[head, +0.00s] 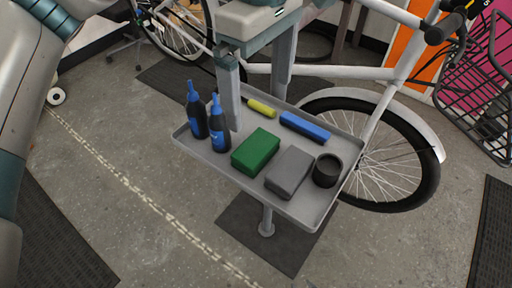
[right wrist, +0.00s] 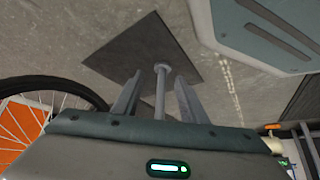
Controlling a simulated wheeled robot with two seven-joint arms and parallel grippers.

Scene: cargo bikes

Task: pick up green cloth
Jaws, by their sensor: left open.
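The green cloth (head: 256,148) looks like a thick green block. It lies on the near middle of the grey tray (head: 232,178), between the bottles and a grey block. My left gripper (head: 254,98) comes down from the top of the head view over the far part of the tray, its two fingers wide apart. The cloth is nearer than the fingers, apart from them. My right gripper (right wrist: 158,100) shows in the right wrist view with its fingers apart. A grey post with a round foot shows in the gap between them. I cannot make out the right gripper in the head view.
Two dark bottles with blue caps (head: 219,128) stand close left of the cloth. A grey block (head: 289,172) and a black cup (head: 327,170) are at its right. A yellow item (head: 261,108) and a blue item (head: 304,127) lie behind. A white bike (head: 330,73) stands behind the tray.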

